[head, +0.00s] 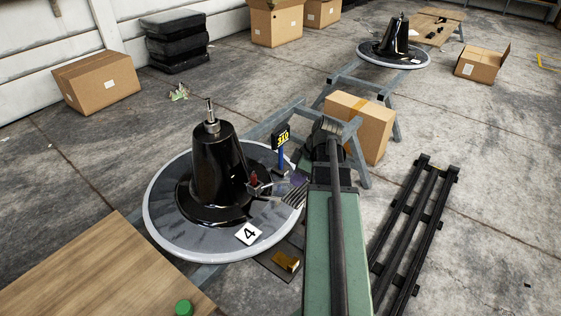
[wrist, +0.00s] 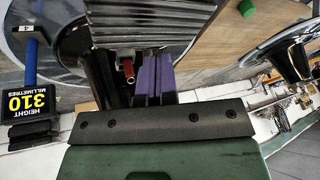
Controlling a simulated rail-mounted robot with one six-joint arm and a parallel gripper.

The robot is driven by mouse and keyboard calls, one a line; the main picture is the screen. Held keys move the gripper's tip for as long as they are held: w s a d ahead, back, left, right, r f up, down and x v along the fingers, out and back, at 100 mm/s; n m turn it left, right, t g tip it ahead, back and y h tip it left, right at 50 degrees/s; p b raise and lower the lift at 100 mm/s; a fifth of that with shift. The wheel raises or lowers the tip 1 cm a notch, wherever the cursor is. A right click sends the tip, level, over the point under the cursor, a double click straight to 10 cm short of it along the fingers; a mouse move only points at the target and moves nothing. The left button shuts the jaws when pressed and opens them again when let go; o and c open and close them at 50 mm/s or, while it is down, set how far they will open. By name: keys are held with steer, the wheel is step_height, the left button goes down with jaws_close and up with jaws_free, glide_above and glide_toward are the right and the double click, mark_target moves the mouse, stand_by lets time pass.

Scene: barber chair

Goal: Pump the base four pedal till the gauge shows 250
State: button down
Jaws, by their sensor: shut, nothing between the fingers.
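Base four is a glossy black cone (head: 215,165) on a round grey plate (head: 165,225) with a white "4" card (head: 248,234). A lever with a ribbed metal tread, which looks like the pedal (head: 292,197), reaches out from its right side near a small red part (head: 254,178). The red part also shows in the wrist view (wrist: 128,70). The gauge (wrist: 28,104) is a black and yellow display on a blue post; it appears to read 310 millimetres. My gripper (wrist: 152,78) has purple fingers, shut and empty, close by the pedal; I cannot tell whether they touch it.
A wooden tabletop (head: 90,275) with a green cap (head: 183,307) lies at the near left. A cardboard box (head: 358,125) stands beyond my arm. Dark rails (head: 415,220) lie on the floor to the right. A second base (head: 393,45) stands far back. A brass-coloured piece (head: 287,261) lies near the plate.

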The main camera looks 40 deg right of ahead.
steer(key=shift+f, duration=0.1)
steer(key=shift+s+d+f+b, duration=0.1)
steer(key=shift+s+f+b, duration=0.2)
steer(key=shift+f+b, duration=0.35)
steer(key=shift+s+d+f+b, duration=0.1)
steer(key=shift+s+f+b, duration=0.15)
steer(key=shift+f+b, duration=0.4)
step_height(320, 180, down, 13)
steer(key=s+b, duration=0.2)
steer(key=b, duration=1.1)
steer(key=shift+s+d+r, duration=0.15)
steer(key=shift+d, duration=0.1)
steer(key=f+b, duration=0.1)
steer(key=f, duration=0.1)
steer(key=f+b, duration=0.1)
steer(key=b, duration=0.1)
steer(key=shift+w+f+b, duration=0.2)
steer(key=shift+f+b, duration=0.1)
steer(key=shift+f, duration=0.05)
stand_by(0.5)
stand_by(1.9)
